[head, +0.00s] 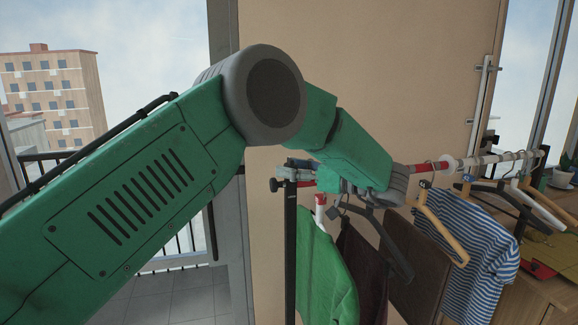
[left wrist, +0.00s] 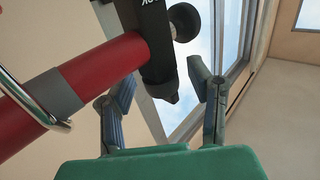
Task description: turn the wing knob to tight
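A small dark knob (head: 274,185), which I take for the wing knob, sticks out left of the black upright's top at the near end of the clothes rack. The left wrist view shows it as a rounded dark knob (left wrist: 185,22) beside a black clamp (left wrist: 158,55) on a red rod (left wrist: 105,68). Its wing shape and setting are unclear. My left gripper (left wrist: 162,80) is open and empty, its two fingers apart, with the knob beyond the fingertips. In the head view my green forearm partly hides the rack's near end. My right gripper is out of view.
The rack's rail (head: 425,167) runs right, carrying several hangers, a green garment (head: 325,265), dark garments and a striped shirt (head: 470,250). A wooden table (head: 550,290) stands at the right. A tan wall (head: 400,70) is behind; windows and a balcony are at left.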

